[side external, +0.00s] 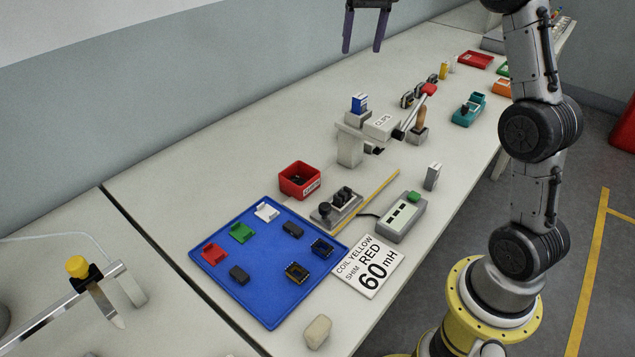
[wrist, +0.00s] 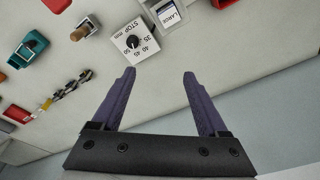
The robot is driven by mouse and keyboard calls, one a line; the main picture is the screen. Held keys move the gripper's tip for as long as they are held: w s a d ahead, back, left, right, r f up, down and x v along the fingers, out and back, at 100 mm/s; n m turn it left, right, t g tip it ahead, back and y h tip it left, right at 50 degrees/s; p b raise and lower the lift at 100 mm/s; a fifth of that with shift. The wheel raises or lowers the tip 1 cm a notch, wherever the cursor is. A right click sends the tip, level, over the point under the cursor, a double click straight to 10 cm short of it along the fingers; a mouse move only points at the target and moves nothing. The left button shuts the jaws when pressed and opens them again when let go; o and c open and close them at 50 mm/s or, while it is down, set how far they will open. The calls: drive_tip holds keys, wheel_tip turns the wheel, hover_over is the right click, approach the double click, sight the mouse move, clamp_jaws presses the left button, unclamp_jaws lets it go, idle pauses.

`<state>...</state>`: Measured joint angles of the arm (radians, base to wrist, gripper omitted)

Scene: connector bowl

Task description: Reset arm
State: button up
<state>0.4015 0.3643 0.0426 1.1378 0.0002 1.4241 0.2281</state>
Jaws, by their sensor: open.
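My gripper (side external: 362,47) is at the top edge of the side view, high above the table near the wall. Its two dark purple fingers are apart with nothing between them. In the wrist view my gripper (wrist: 160,75) is also open and empty, above the bare table. Only the lower part of the gripper shows in the side view.
A blue tray (side external: 224,271) holding several small parts lies at the front, with a red bin (side external: 299,180) behind it. A printed card (side external: 369,266) and a grey meter box (side external: 401,217) lie right of it. A dial block (wrist: 134,43) shows in the wrist view.

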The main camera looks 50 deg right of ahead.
drive_tip(key=s+a+r+n+t, duration=0.1)
drive_tip(key=s+a+r+n, duration=0.15)
drive_tip(key=s+a, duration=0.55)
drive_tip(key=s+a+r+n+t, duration=0.1)
drive_tip(key=s+a+r+t, duration=0.15)
drive_tip(key=s+a, duration=0.5)
drive_tip(key=s+a+f+n, duration=0.3)
drive_tip(key=s+f, duration=1)
drive_tip(key=shift+s+a+n+y, duration=0.3)
drive_tip(key=shift+a+n+y, duration=0.05)
drive_tip(key=shift+y, duration=0.05)
